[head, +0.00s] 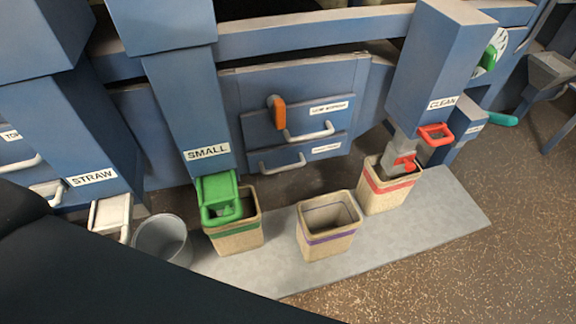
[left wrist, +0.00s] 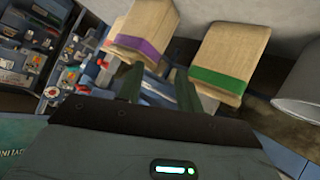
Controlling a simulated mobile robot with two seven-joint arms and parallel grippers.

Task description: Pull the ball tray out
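Two blue drawers are set one above the other in the machine's middle panel in the head view. The upper drawer (head: 257,129) has a grey bar handle, an orange lever and a small white label. The lower drawer (head: 332,149) has a grey handle (head: 283,164) and a small label. Both look shut, and their labels are too small to read, so I cannot tell which is the ball tray. My left gripper (left wrist: 157,86) shows in the left wrist view with fingers apart and nothing between them. My right gripper is out of view.
On a grey slab (head: 375,240) stand bins with green (head: 237,238), purple (head: 328,238) and red (head: 388,190) bands, in front of the drawers. A metal bucket (head: 161,241) stands left. Chutes marked SMALL (head: 190,110) and CLEAN (head: 435,70) flank the drawers.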

